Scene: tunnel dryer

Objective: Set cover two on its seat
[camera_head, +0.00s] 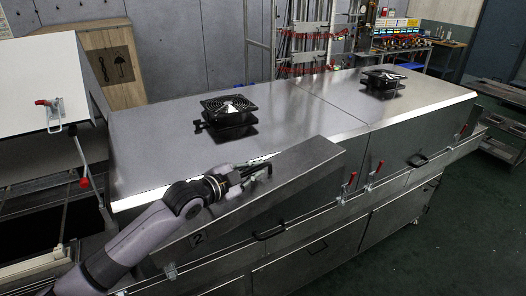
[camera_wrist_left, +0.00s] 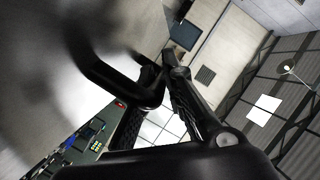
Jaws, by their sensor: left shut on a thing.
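Cover two (camera_head: 305,165) is a grey metal panel marked with a 2. It slopes along the front of the dryer (camera_head: 285,110), its upper edge near the dryer's top; whether it touches its seat cannot be told. My left gripper (camera_head: 262,170) is over the sloping face, its arm coming in from the lower left. In the left wrist view the gripper (camera_wrist_left: 165,75) is shut on a black bar handle (camera_wrist_left: 100,70), with the blurred grey metal behind it. The exact contact is partly hidden by the fingers. My right gripper is not in view.
Two black fans (camera_head: 229,112) (camera_head: 382,79) stand on the dryer's top. Red-handled latches (camera_head: 348,185) line its front edge. A raised white panel (camera_head: 45,85) with a red latch stands at the left. The green floor (camera_head: 455,220) at the right is clear.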

